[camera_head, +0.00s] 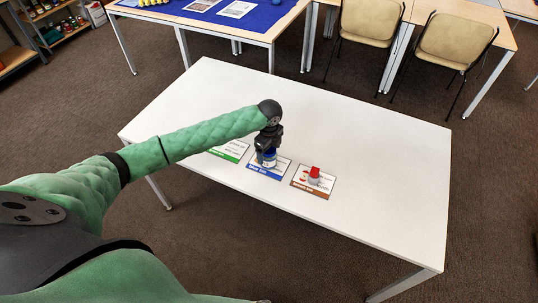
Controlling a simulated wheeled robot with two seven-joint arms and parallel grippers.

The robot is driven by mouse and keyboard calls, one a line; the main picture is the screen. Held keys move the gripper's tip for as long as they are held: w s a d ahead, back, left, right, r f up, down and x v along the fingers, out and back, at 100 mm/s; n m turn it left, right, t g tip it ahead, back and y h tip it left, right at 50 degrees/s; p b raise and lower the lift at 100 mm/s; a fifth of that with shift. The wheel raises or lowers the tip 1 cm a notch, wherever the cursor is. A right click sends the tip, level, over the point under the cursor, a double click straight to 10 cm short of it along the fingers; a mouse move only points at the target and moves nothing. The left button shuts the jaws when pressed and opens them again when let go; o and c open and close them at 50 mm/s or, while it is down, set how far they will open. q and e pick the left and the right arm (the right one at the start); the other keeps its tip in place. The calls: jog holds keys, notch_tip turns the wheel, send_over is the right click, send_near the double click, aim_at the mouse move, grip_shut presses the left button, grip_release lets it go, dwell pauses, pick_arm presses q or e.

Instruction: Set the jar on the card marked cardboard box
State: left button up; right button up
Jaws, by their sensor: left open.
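Three cards lie in a row on the white table: a green-edged card (231,152), a blue-edged card (259,170) and a brown-edged card (321,190). Their print is too small to read surely. A small blue and white thing, which looks like the jar (270,162), stands on the blue-edged card. My left gripper (267,155) points down right at it and hides part of it. The fingers are open; I cannot tell whether they touch it. A small red and grey object (314,175) sits on the brown-edged card. My right gripper is not in view.
The white table (385,170) is bare to the right and behind the cards. Another table with a blue cloth (255,15) stands at the back. Two beige chairs (455,40) stand behind. Shelves (55,20) are at the far left.

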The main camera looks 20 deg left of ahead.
pick_arm(q)
notch_tip(320, 180, up, 9)
jog(key=shift+f+b, duration=0.2)
jog(key=shift+b, duration=1)
jog(key=shift+r, duration=0.6)
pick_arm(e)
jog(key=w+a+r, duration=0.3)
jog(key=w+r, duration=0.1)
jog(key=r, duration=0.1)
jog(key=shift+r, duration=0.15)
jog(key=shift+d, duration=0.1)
